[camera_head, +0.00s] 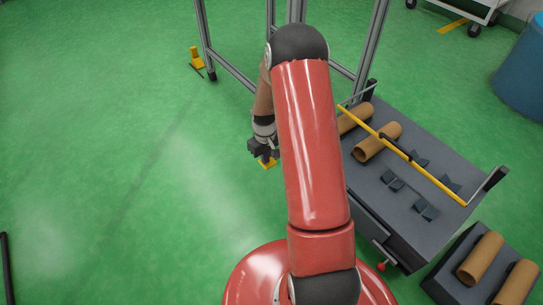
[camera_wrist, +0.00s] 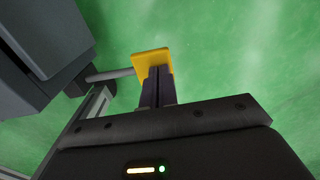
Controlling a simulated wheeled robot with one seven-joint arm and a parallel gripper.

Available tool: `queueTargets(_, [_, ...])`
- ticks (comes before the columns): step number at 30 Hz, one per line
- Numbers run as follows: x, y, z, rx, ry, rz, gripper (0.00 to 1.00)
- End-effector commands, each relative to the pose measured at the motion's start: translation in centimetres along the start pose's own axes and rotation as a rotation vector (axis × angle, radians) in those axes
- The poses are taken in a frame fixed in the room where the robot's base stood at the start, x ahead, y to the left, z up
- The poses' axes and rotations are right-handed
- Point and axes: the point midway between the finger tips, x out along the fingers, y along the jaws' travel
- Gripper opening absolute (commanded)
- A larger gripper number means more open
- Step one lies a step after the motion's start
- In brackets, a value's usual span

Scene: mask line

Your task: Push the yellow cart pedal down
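The yellow pedal (camera_wrist: 152,60) is a flat plate on a grey rod (camera_wrist: 110,74) that runs left to a dark block. In the head view the pedal (camera_head: 267,164) shows just below my gripper (camera_head: 264,156), partly hidden by it and my red arm. In the wrist view my gripper's two dark fingers (camera_wrist: 158,84) lie side by side with almost no gap, holding nothing. Their tips overlap the pedal's near edge. I cannot tell whether they touch it or how far the pedal is tilted.
A tall aluminium frame (camera_head: 232,73) stands behind my arm, with another yellow piece (camera_head: 195,56) at its far left foot. A dark grey cart (camera_head: 400,215) with brown rolls stands right, beside a smaller dark box (camera_head: 449,286). A blue barrel (camera_head: 523,75) stands far right.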

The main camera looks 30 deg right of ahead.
Motion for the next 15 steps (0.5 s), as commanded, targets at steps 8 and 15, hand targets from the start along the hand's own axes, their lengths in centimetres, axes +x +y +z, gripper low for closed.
queueTargets(8, [1.2, 0.0, 0.1, 0.0, -0.001, 0.0, 0.0])
queueTargets(15, [0.4, 0.0, 0.0, 0.0, 0.0, 0.001, 0.0])
